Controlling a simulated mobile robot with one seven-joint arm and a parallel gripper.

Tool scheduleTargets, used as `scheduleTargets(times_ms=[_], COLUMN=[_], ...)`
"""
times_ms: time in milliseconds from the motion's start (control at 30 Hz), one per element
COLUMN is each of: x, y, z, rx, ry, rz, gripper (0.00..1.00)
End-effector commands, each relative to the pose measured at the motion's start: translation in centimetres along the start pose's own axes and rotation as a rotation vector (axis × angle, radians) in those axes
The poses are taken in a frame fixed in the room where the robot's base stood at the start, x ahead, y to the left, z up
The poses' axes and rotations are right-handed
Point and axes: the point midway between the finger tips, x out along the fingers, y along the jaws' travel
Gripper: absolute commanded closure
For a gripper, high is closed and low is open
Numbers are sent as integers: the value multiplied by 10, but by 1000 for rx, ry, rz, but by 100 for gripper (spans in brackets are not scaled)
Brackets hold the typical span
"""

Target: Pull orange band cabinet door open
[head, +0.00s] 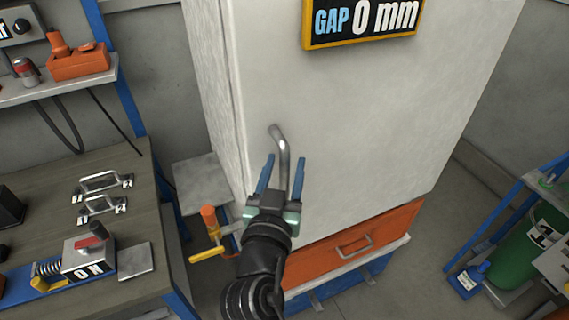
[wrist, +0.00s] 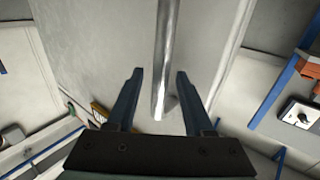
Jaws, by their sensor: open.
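The tall pale grey cabinet door (head: 350,120) fills the middle of the head view and appears shut. An orange band (head: 330,245) with its own small grey handle (head: 354,246) runs below it. A metal bar handle (head: 278,137) stands upright near the door's left edge. My gripper (head: 284,160) is open, with one blue finger on each side of this bar. In the wrist view the bar (wrist: 166,45) passes between the open fingers (wrist: 160,72). I see no clear contact, and the bar's lower part is partly hidden in the head view.
A workbench (head: 120,225) with metal handles and a switch box stands at left. A yellow lever with an orange knob (head: 209,217) sits close to my wrist's left. Floor between cabinet and rack is clear.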

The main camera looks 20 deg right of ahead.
Motion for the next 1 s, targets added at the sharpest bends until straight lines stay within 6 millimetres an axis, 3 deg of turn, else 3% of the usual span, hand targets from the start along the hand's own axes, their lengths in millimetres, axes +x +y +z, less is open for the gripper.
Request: scheduleTargets(times_ms=[233,533,1000], x=[0,0,0], y=[0,0,0], z=[0,0,0], rx=[0,0,0], ry=[0,0,0], rz=[0,0,0], gripper=[48,100,100])
